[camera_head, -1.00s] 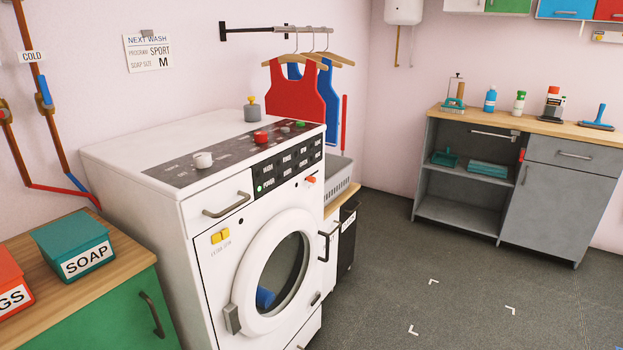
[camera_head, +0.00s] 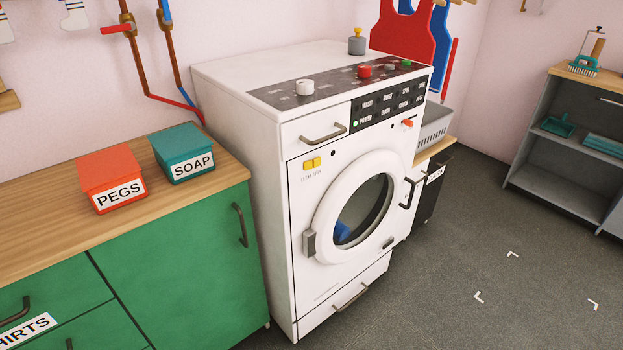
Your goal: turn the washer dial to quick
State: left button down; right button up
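The white washer (camera_head: 272,180) stands in the middle of the head view, with its round door (camera_head: 325,225) shut and something blue (camera_head: 342,231) behind the glass. Its sloped dark top panel carries a white dial (camera_head: 305,87) at the left, a red knob (camera_head: 365,71) further right and a small green button (camera_head: 406,63) at the right end. The dial's pointer and the small markings are too small to read. A green power light (camera_head: 356,124) shows on the black front panel. Neither of my grippers is in view.
A green cabinet (camera_head: 190,240) with a wooden top stands left of the washer, bearing a red PEGS box (camera_head: 108,172) and a teal SOAP box (camera_head: 181,148). A grey bottle (camera_head: 356,42) stands on the washer's back edge. The floor (camera_head: 430,280) at the front right is clear.

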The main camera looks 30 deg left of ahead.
aim_at(305, 87)
jog(key=z, duration=0.85)
jog(key=i, duration=1.15)
jog(key=u, duration=2.4)
